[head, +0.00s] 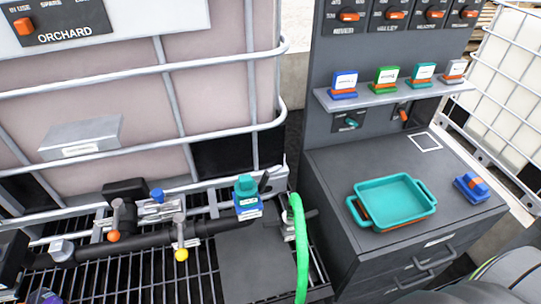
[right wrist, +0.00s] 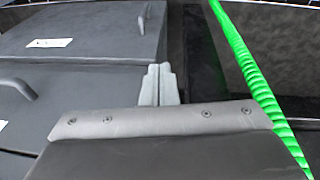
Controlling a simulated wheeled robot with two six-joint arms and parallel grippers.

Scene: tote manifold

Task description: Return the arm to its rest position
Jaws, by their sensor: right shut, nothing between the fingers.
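My right gripper (right wrist: 160,83) shows in the right wrist view, with its two grey fingers together and nothing between them. It points toward a dark grey drawer cabinet (right wrist: 80,30), and the green hose (right wrist: 245,60) runs down to the right of it, apart from the fingers. In the head view neither gripper can be seen. My left gripper is in no view.
In the head view the cabinet (head: 330,180) bears a teal tray (head: 428,207) and a blue block with an orange part (head: 471,189). A shelf (head: 330,104) with several coloured blocks is above. A caged tote (head: 120,90), pipe manifold (head: 90,250) and green hose (head: 300,240) fill the left and middle.

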